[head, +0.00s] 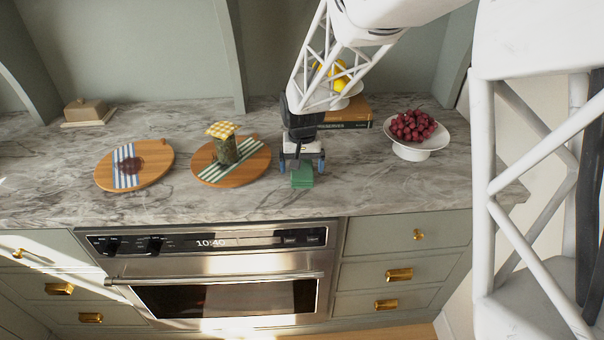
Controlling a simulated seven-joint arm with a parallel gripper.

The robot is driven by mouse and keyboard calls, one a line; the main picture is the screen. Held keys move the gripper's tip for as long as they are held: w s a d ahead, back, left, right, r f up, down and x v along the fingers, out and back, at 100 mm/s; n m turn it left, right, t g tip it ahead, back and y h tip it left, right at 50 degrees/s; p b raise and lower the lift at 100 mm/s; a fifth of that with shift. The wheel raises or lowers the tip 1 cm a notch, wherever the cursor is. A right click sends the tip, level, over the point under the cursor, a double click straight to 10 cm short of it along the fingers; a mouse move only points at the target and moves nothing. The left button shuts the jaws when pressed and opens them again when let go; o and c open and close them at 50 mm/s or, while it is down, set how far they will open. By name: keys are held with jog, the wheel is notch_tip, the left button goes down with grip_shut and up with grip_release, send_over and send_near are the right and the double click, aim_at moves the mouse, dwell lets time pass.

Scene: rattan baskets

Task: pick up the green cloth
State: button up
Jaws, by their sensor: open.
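A small green folded cloth (302,177) lies on the marble counter near its front edge, right of the middle round board. My gripper (301,166) points down directly over the cloth, with one blue-tipped finger on each side of the cloth's far part. The gripper is open. I cannot tell whether the fingertips touch the counter or the cloth. The gripper body hides part of the cloth's far side.
A round board (232,172) with a striped cloth and a cloth-topped jar (225,147) stands left of my gripper. Another board (135,176) is further left. A bowl of grapes (417,129) is at right, books (348,115) behind. Counter (375,185) right of the cloth is clear.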

jog(key=shift+f, duration=1.2)
jog(key=c, duration=1)
jog(key=shift+r, duration=0.1)
jog(key=shift+r, duration=0.7)
notch_tip(320, 180, up, 2)
jog(key=shift+r, duration=0.1)
jog(key=s+d+r, duration=0.1)
jog(key=s+d, duration=0.2)
jog(key=s, duration=1.2)
jog(key=shift+s, duration=0.35)
jog(key=shift+r, duration=0.1)
